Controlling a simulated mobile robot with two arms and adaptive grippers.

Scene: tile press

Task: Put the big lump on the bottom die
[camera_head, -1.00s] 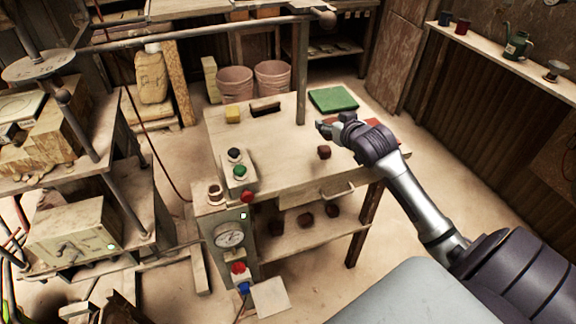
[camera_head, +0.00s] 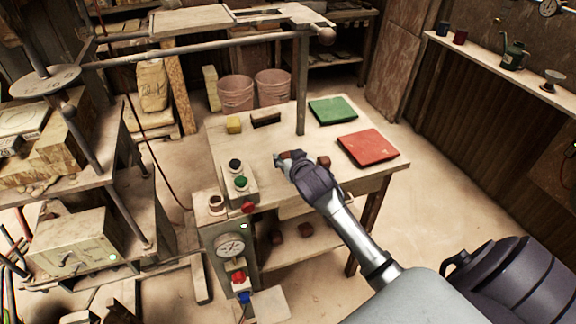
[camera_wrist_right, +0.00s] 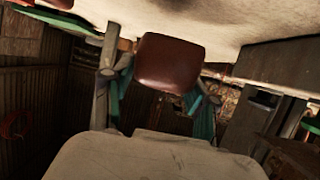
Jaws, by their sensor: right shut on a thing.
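A smooth reddish-brown lump (camera_wrist_right: 168,62) is between the fingers of my right gripper in the right wrist view. My right gripper (camera_head: 288,157) is shut on it, over the middle of the wooden bench (camera_head: 235,146) in the head view. In that view the held lump is small and hard to tell from the fingers. Another brown lump (camera_head: 323,161) lies on the bench just right of the gripper. I cannot clearly make out the bottom die. My left gripper is not in view.
A red panel (camera_head: 368,148) and a green panel (camera_head: 333,110) lie on the bench's right side. A button box (camera_head: 238,182) stands at the left edge. A metal post (camera_head: 302,85) rises at the back. Brown lumps (camera_head: 305,230) rest on the shelf below.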

